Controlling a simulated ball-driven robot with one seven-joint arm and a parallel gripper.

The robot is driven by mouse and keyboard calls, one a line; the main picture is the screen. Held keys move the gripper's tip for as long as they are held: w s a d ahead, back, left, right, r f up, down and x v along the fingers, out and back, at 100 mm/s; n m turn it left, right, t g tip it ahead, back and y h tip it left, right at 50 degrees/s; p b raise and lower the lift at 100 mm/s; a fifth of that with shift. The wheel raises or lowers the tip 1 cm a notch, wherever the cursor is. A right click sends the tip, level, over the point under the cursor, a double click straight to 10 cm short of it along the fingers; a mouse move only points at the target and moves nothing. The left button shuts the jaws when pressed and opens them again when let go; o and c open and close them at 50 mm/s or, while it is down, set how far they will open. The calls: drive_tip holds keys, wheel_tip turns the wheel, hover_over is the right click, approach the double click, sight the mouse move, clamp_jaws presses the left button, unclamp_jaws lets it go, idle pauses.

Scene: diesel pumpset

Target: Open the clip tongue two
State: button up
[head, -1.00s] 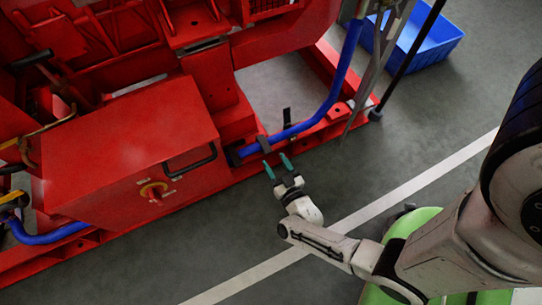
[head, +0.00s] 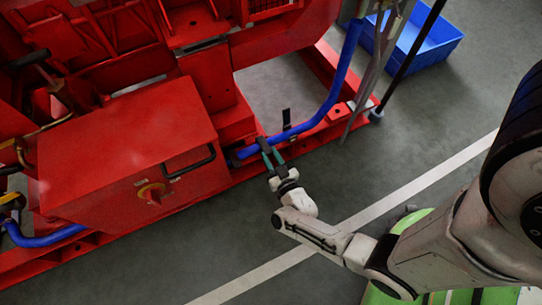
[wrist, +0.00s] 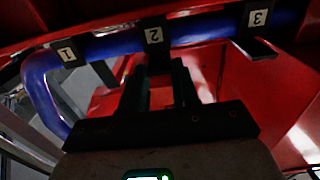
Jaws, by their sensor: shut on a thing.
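The blue hose (wrist: 110,44) runs across the wrist view, held by dark clips with number plates. Clip two (wrist: 154,34) is in the middle, and its dark tongue (wrist: 158,63) hangs below the plate towards me. My gripper (wrist: 159,78) reaches up from below with its two dark fingers on either side of this tongue, shut on it. In the head view my gripper (head: 271,151) is at the blue hose by the red base rail, and its fingers hide most of the clip there.
Clip one (wrist: 68,54) is to the left and clip three (wrist: 258,18) to the right on the hose. A red box with a black handle (head: 188,163) stands left of my gripper. A blue crate (head: 425,40) is at the upper right.

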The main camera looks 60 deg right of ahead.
clamp_jaws()
drive_tip(key=shift+r, duration=0.1)
